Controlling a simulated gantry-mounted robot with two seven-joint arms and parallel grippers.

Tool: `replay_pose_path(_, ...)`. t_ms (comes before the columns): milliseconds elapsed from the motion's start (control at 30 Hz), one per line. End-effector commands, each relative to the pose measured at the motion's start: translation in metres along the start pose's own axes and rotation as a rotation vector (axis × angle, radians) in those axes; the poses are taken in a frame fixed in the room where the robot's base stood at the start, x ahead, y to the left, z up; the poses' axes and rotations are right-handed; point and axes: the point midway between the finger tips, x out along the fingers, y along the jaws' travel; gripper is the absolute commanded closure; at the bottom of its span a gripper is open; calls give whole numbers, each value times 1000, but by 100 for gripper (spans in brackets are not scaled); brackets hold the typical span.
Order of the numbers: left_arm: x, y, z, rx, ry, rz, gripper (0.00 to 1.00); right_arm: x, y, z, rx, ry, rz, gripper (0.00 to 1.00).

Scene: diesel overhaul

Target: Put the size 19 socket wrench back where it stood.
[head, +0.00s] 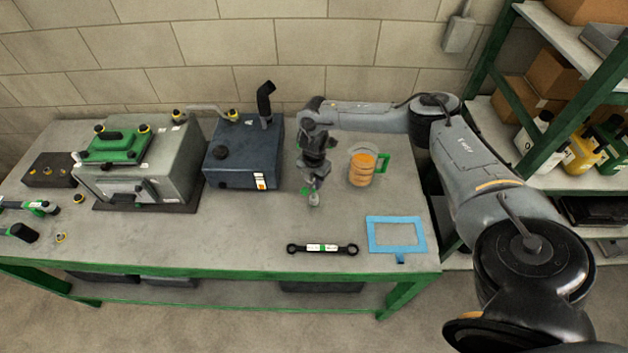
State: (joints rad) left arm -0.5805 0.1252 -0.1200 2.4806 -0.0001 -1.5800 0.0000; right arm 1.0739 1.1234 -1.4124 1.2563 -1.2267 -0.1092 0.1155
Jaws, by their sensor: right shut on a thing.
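My left gripper is not in view.
A blue frame (370,236) lies at the bench's front right. An orange container with a green handle (362,170) stands right of the gripper. The dark blue box (232,165) and grey engine block (150,172) stand left.

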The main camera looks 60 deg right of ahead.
Motion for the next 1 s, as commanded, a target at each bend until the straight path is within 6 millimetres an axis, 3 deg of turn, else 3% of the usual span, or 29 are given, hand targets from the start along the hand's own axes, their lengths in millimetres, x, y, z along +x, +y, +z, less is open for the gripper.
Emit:
replay_pose_path(533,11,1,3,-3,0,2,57,20,0,0,1,0,2,100)
replay_pose_path(567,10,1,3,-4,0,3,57,19,1,0,1,0,2,70)
replay_pose_path(700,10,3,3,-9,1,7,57,19,0,0,1,0,1,48)
replay_pose_path(733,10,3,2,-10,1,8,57,19,0,0,1,0,1,45)
replay_pose_path(933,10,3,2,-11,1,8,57,19,0,0,1,0,0,45)
replay_pose_path(1000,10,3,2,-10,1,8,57,20,0,0,0,0,-1,34)
